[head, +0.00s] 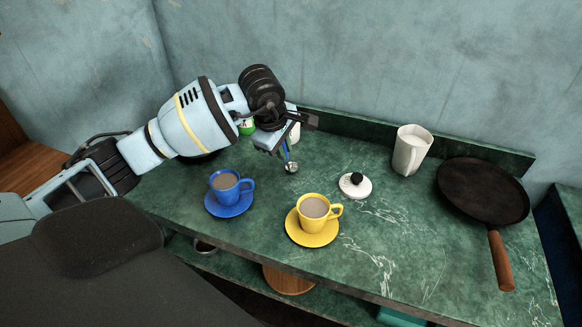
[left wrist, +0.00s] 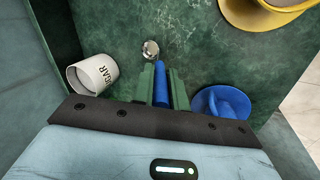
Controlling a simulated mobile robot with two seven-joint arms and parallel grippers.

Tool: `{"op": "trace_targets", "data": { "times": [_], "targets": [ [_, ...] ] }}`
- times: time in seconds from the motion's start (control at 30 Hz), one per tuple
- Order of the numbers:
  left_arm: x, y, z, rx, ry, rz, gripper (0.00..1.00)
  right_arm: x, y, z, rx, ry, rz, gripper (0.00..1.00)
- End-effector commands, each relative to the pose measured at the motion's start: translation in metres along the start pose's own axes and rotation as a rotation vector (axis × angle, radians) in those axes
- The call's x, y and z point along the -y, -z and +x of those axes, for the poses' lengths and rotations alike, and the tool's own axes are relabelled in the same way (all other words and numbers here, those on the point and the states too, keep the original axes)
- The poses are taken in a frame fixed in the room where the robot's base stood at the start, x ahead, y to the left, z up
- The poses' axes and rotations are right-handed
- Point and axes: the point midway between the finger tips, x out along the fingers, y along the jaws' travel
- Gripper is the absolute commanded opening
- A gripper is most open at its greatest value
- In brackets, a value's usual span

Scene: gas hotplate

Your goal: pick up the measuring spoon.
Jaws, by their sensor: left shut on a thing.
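The measuring spoon has a blue handle and a small round silvery bowl (head: 291,167). My left gripper (head: 284,149) points down over the back middle of the green counter and is shut on the spoon's handle. In the left wrist view the blue handle (left wrist: 161,88) sits between the two green-looking fingers, with the bowl (left wrist: 150,48) sticking out past the fingertips. The bowl hangs at or just above the counter; I cannot tell whether it touches. My right gripper is not in view.
A sugar pot (left wrist: 97,72) stands close by the gripper. A blue cup (head: 226,183) and a yellow cup (head: 314,208) stand on saucers in front. A white lid (head: 356,186), a white jug (head: 411,150) and a frying pan (head: 484,190) are to the right.

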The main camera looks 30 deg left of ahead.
Motion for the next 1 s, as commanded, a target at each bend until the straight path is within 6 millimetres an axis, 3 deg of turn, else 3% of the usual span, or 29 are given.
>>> {"op": "trace_targets", "data": {
  "times": [0.37, 0.57, 1.0],
  "targets": [
    [-0.004, 0.0, -0.008, 0.0, -0.003, 0.0, 0.0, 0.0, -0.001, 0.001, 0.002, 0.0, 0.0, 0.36],
    [-0.013, 0.001, -0.034, -0.001, -0.005, -0.001, 0.0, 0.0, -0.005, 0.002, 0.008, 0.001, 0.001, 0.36],
    [0.064, -0.04, -0.068, 0.0, -0.001, 0.004, 0.0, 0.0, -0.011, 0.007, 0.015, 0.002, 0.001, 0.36]
  ]
}}
